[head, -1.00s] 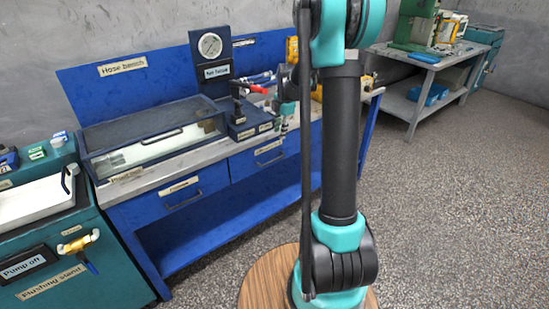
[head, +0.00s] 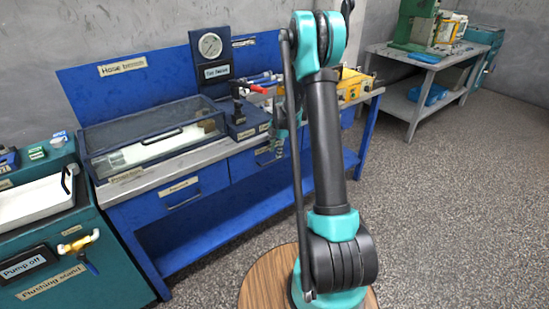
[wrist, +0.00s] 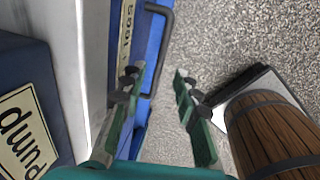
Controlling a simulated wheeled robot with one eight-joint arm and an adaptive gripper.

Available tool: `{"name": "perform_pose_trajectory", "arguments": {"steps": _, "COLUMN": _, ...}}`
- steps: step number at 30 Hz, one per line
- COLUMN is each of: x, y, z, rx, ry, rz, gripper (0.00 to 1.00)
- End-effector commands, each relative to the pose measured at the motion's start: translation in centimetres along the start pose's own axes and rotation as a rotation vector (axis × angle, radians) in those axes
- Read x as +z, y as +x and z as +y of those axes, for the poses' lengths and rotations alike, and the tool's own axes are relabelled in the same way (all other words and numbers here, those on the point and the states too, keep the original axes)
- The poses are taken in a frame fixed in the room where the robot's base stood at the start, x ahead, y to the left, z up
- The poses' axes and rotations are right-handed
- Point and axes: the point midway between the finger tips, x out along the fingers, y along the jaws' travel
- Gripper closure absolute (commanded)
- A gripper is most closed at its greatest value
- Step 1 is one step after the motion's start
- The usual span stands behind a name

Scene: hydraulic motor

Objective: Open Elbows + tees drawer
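The blue hose bench has a left drawer (head: 178,198) with a dark bar handle and a label too small to read. A second blue drawer (head: 240,170) is to its right, partly hidden behind my arm. Both drawers look closed. No label legibly reads "Elbows + tees". In the wrist view my gripper (wrist: 156,88) is open, its two green fingers apart. I cannot tell whether the fingers touch the handle.
A clear-lidded case (head: 150,140) and a gauge stand (head: 212,75) stand on the bench. A teal flushing stand (head: 50,255) is at the left. A grey table (head: 425,62) stands at the back right. The speckled floor (head: 450,200) is open on the right.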

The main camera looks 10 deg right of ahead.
Motion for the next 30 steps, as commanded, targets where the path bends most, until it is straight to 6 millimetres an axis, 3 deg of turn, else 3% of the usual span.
{"name": "perform_pose_trajectory", "arguments": {"steps": 3, "x": 0.0, "y": 2.0, "z": 0.0, "rx": 0.000, "ry": 0.000, "rz": 0.000, "gripper": 0.69}}
{"name": "perform_pose_trajectory", "arguments": {"steps": 9, "x": 0.0, "y": 4.0, "z": 0.0, "rx": 0.000, "ry": 0.000, "rz": 0.000, "gripper": 0.69}}
{"name": "perform_pose_trajectory", "arguments": {"steps": 21, "x": 0.0, "y": 4.7, "z": 0.0, "rx": 0.000, "ry": 0.000, "rz": 0.000, "gripper": 0.69}}
{"name": "perform_pose_trajectory", "arguments": {"steps": 29, "x": 0.0, "y": 4.6, "z": 0.0, "rx": 0.000, "ry": 0.000, "rz": 0.000, "gripper": 1.00}}
{"name": "perform_pose_trajectory", "arguments": {"steps": 30, "x": 0.0, "y": 4.6, "z": 0.0, "rx": 0.000, "ry": 0.000, "rz": 0.000, "gripper": 1.00}}
